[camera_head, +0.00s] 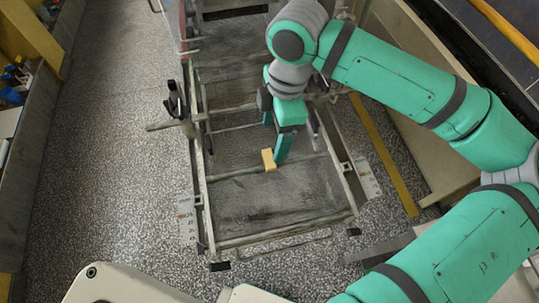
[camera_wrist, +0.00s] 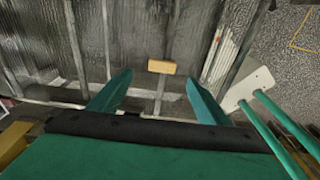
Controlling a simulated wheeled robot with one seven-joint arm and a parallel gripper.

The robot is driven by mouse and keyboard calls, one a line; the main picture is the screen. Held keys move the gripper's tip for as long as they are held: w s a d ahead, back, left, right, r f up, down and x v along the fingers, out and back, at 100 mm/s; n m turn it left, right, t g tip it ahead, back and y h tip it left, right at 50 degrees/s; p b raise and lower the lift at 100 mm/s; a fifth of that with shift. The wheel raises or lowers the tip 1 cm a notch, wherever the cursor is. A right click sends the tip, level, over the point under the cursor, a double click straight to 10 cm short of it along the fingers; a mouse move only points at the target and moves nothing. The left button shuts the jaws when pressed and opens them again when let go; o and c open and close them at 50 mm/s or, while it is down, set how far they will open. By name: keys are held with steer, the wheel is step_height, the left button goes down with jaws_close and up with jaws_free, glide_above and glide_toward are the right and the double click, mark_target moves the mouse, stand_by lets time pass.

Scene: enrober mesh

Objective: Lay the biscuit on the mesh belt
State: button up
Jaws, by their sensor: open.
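The biscuit (camera_head: 268,159) is a small tan block. It shows on or just above a cross bar of the grey metal frame, and I cannot tell whether it touches the bar. In the wrist view the biscuit (camera_wrist: 162,66) is between the lines of the two fingers, just beyond their tips and apart from them. My gripper (camera_head: 279,152) is teal and points down over the frame. Its fingers are wide apart and empty in the wrist view (camera_wrist: 158,80). The grey mesh belt (camera_head: 270,205) appears as the flat, worn panel inside the frame; its weave is hard to make out.
Side rails (camera_head: 203,190) and cross bars edge the frame. A dark post with a handle (camera_head: 175,105) stands at its left. A yellow strip (camera_head: 385,155) and beige panel lie to the right. Speckled floor (camera_head: 110,170) is clear at left.

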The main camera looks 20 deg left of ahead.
mark_target(269, 159)
steer(key=f, duration=0.3)
steer(key=shift+s+a, duration=0.1)
steer(key=shift+a, duration=0.1)
steer(key=shift+s+a+f, duration=0.1)
steer(key=shift+s+f, duration=0.15)
steer(key=shift+f, duration=1.1)
steer(key=shift+s+f, duration=0.2)
steer(key=shift+f, duration=1.1)
steer(key=c, duration=0.9)
